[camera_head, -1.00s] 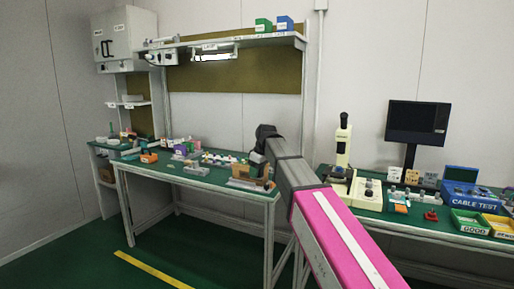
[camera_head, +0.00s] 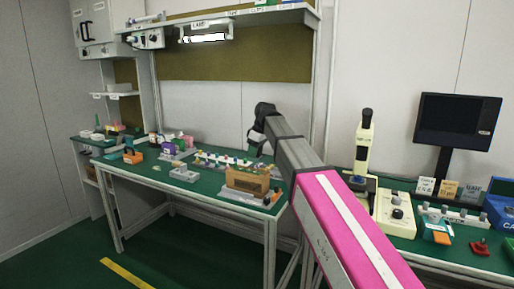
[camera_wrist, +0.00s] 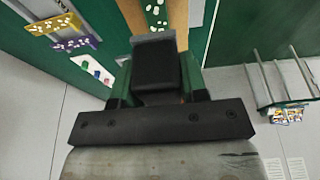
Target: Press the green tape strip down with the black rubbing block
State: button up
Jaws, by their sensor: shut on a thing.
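In the wrist view my gripper (camera_wrist: 157,92) is shut on the black rubbing block (camera_wrist: 155,68), which sits between its two fingers. In the head view my gripper (camera_head: 257,142) is small at the end of my arm, over the back right part of the green-topped bench (camera_head: 160,178). The block cannot be told apart there.
A brown box-like piece (camera_head: 247,180) stands at the bench's right end, below my gripper. Several small parts and an orange item (camera_head: 133,156) lie farther left. A shelf (camera_head: 230,17) overhangs the bench. A microscope (camera_head: 363,150) and monitor (camera_head: 457,120) stand right.

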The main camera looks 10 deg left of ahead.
aim_at(254, 172)
jog(key=shift+w, duration=0.15)
jog(key=shift+f, duration=0.1)
jog(key=shift+d+f, duration=0.15)
jog(key=shift+f, duration=2.7)
jog(key=shift+f, duration=0.5)
jog(key=shift+r, duration=3.5)
